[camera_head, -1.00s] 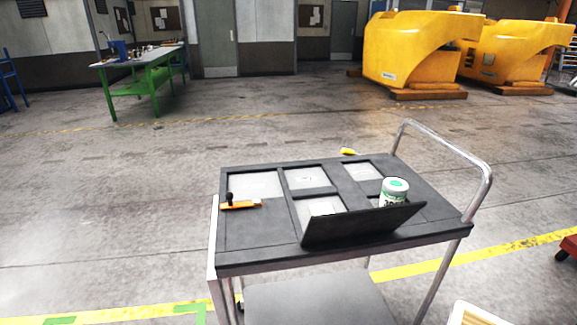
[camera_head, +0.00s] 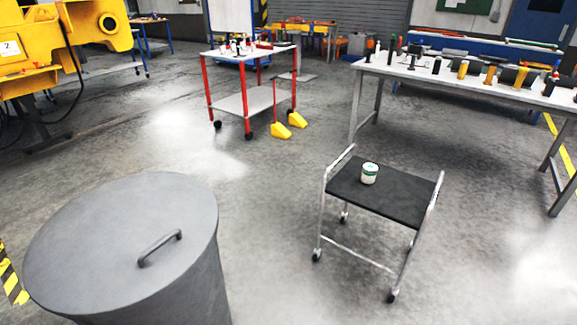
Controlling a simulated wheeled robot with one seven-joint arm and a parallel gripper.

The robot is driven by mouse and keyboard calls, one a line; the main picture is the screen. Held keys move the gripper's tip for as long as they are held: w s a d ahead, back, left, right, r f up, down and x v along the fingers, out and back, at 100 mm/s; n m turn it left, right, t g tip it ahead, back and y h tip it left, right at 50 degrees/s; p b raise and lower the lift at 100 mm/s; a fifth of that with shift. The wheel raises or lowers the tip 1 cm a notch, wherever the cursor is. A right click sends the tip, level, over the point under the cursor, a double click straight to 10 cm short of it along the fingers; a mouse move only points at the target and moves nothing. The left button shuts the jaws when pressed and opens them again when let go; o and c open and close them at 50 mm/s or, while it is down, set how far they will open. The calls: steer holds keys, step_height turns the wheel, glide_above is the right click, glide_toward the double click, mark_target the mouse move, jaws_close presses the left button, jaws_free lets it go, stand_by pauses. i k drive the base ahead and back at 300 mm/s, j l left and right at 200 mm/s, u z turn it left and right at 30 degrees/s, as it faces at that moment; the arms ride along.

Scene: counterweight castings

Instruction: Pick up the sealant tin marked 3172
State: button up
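A small white tin with a green band (camera_head: 369,173) stands upright on the black top of a small metal trolley (camera_head: 400,203), near the trolley's far left part. Its marking is too small to read, so I cannot tell if it is 3172. My gripper is not in view.
A large grey lidded drum (camera_head: 110,245) stands at the front left. A long workbench (camera_head: 450,78) with several bottles and tools is at the back right. A red-legged cart (camera_head: 248,102) with yellow wedges (camera_head: 282,130) by it stands further back. Floor between drum and trolley is clear.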

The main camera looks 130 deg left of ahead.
mark_target(369, 171)
steer(key=u, duration=3.8)
steer(key=i+z, duration=0.25)
steer(key=i, duration=0.2)
steer(key=i+j+z, duration=0.2)
steer(key=i, duration=0.3)
steer(key=i+z, duration=0.25)
steer(key=i, duration=0.2)
steer(key=i+j+z, duration=0.2)
steer(key=i, duration=0.25)
steer(key=i+j+z, duration=0.25)
steer(key=i+j, duration=0.15)
